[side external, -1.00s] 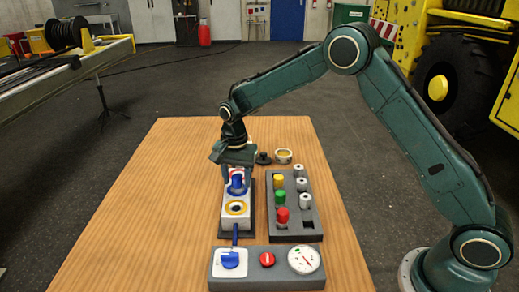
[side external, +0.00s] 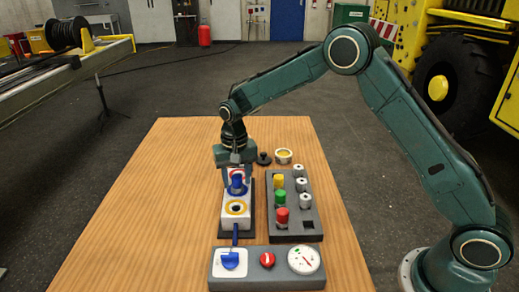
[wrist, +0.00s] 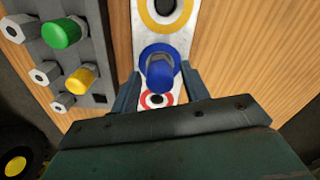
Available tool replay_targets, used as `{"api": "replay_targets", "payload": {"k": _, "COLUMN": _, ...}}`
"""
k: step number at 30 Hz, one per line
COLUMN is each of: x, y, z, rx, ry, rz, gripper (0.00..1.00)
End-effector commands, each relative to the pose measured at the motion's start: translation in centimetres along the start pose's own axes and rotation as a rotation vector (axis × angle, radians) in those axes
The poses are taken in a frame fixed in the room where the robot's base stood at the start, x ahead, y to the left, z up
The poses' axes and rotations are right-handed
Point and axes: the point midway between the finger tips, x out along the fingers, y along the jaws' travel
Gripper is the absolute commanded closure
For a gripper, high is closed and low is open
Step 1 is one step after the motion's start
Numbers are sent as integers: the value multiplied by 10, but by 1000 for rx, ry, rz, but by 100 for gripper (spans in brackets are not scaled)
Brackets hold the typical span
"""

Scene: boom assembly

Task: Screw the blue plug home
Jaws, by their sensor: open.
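The blue plug (side external: 237,185) stands upright in the blue-ringed port of the white block (side external: 235,220). In the wrist view the blue plug (wrist: 160,72) sits between the two jaw fingers. My gripper (wrist: 160,85) is open, with a finger on each side of the plug and visible room beside it. In the side view my gripper (side external: 236,178) comes down over the plug from above. How deep the plug sits in its port cannot be told.
A yellow-ringed port (side external: 237,208) is empty in front of the plug; a red-ringed port (wrist: 156,100) is behind it. A grey rack (side external: 308,222) on the right holds yellow, green and red plugs and several metal ones. A panel (side external: 267,281) with a blue lever, red knob and gauge is in front.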

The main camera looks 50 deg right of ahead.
Motion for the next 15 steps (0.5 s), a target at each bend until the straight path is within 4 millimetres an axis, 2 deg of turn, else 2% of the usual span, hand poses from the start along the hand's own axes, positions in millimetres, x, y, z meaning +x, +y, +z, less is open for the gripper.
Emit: {"api": "replay_targets", "payload": {"k": 15, "x": 0, "y": 0, "z": 0, "rx": -403, "ry": 0, "rz": 0, "gripper": 55}}
